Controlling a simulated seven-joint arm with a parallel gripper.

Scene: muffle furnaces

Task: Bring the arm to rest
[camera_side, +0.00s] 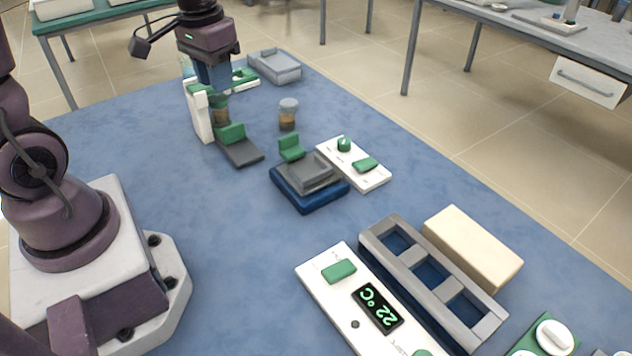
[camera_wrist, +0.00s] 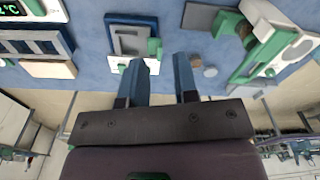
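My gripper (camera_side: 214,78) points downward at the upper left of the side view, above or behind a white and green stand device (camera_side: 200,115). In the wrist view the two blue fingers of my gripper (camera_wrist: 160,75) are apart with nothing between them, so it is open and empty. The device also shows at the upper right of the wrist view (camera_wrist: 262,45), off to the side of the fingers. A jar with brown contents (camera_side: 221,110) is in the device, partly hidden by its green parts. Whether the fingers touch the device cannot be told.
A lidded jar (camera_side: 288,114) stands on the blue table. Near it are a blue-grey unit with a green tab (camera_side: 310,187) and a white control panel (camera_side: 366,178). A grey rack (camera_side: 430,270), a cream block (camera_side: 472,245) and a 22 °C panel (camera_side: 335,290) lie in front. A grey tray (camera_side: 275,66) is behind.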

